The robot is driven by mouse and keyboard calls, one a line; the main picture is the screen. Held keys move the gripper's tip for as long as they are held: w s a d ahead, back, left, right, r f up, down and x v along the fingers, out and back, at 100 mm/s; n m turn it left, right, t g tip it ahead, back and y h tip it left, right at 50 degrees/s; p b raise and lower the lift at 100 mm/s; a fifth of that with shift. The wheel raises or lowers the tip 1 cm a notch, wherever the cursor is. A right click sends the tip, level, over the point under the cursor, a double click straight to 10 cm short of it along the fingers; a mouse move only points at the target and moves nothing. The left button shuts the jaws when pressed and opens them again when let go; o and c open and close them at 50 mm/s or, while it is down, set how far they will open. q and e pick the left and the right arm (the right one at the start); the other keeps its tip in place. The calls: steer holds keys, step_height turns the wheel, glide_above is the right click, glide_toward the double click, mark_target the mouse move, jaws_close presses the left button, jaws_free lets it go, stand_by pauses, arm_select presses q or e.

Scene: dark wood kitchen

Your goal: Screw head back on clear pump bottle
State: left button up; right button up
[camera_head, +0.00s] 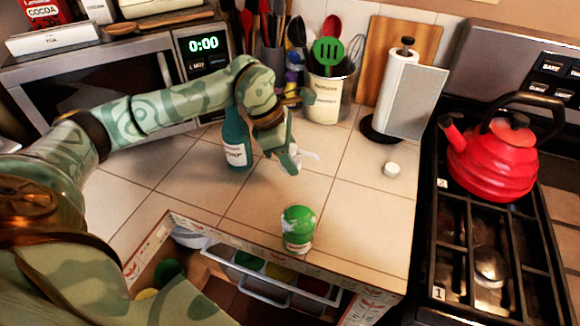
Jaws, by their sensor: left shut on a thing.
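My left gripper (293,166) reaches in from the left, points down over the tiled counter and is shut on a small white piece. That piece, which looks like the pump head (309,155), has a thin pale spout pointing right. The gripper hides most of it. I cannot clearly make out a clear bottle body. A teal bottle (236,150) with a white label stands upright just left of the gripper, its upper part partly behind my arm. My right gripper is not in view.
A green-topped jar (298,230) stands near the counter's front edge, above an open drawer (265,286). A small white cap (392,169) lies at right. A paper towel holder (400,95), utensil crock (327,98) and microwave (100,90) stand behind. A red kettle (495,160) sits on the stove.

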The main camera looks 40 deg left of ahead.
mark_target(293, 147)
arm_select(q)
steer(key=shift+r, duration=1.85)
